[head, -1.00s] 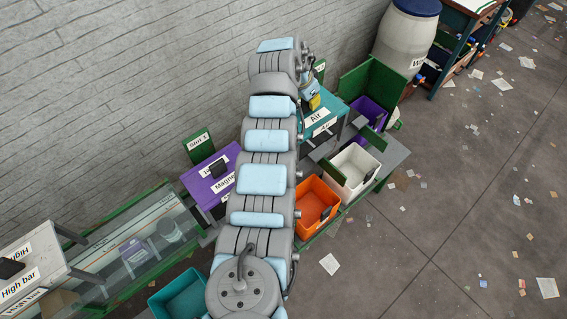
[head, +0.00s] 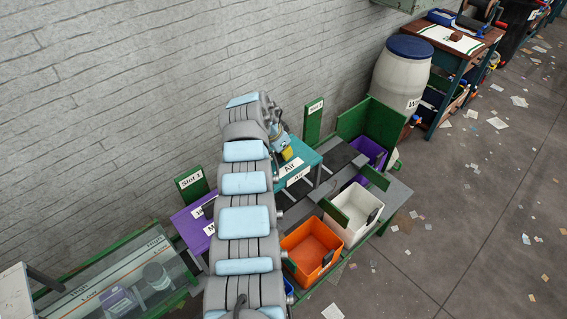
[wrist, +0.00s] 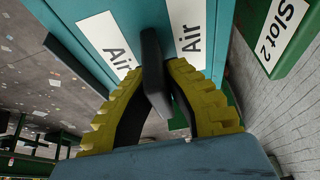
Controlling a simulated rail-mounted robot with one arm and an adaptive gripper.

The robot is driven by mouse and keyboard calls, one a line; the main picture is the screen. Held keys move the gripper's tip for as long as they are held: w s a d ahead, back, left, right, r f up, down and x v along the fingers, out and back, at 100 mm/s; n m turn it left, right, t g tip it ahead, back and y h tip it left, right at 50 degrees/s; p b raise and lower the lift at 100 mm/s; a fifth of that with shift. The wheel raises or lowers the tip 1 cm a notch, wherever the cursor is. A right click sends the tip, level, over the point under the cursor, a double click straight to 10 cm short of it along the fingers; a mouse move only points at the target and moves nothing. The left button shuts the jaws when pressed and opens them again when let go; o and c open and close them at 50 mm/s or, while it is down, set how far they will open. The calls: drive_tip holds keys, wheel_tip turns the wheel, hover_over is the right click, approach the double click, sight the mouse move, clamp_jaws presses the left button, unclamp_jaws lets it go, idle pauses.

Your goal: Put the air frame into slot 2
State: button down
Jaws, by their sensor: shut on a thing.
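The air frame (head: 303,159) is a teal box with white "Air" labels. It sits beyond the purple frame in the head view and fills the top of the wrist view (wrist: 75,22). My gripper (wrist: 158,75) is shut on its dark handle, with the yellow fingers on either side. My arm hides part of the frame in the head view. A green "Slot 2" sign (wrist: 283,30) stands close beside the frame in the wrist view. I cannot tell whether the frame rests on the slot or hangs just above it.
A purple frame (head: 188,223) stands by the "Slot 1" sign (head: 190,182). Another green sign (head: 314,120) stands right of the air frame, beside a bare dark surface (head: 340,155). Orange (head: 312,262) and white (head: 338,224) bins line the front. A green panel (head: 373,123) rises behind.

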sight(283, 160)
drive_tip(key=shift+f, duration=2.15)
drive_tip(key=c, duration=1.2)
unclamp_jaws()
drive_tip(key=shift+w, duration=0.1)
drive_tip(key=shift+c, duration=0.2)
drive_tip(key=shift+r, duration=0.2)
drive_tip(key=shift+a+r, duration=0.15)
drive_tip(key=shift+r, duration=0.1)
drive_tip(key=shift+p+v, duration=0.3)
drive_tip(key=shift+v, duration=0.65)
drive_tip(key=v, duration=0.9)
drive_tip(key=shift+s, duration=0.2)
drive_tip(key=shift+r, duration=0.1)
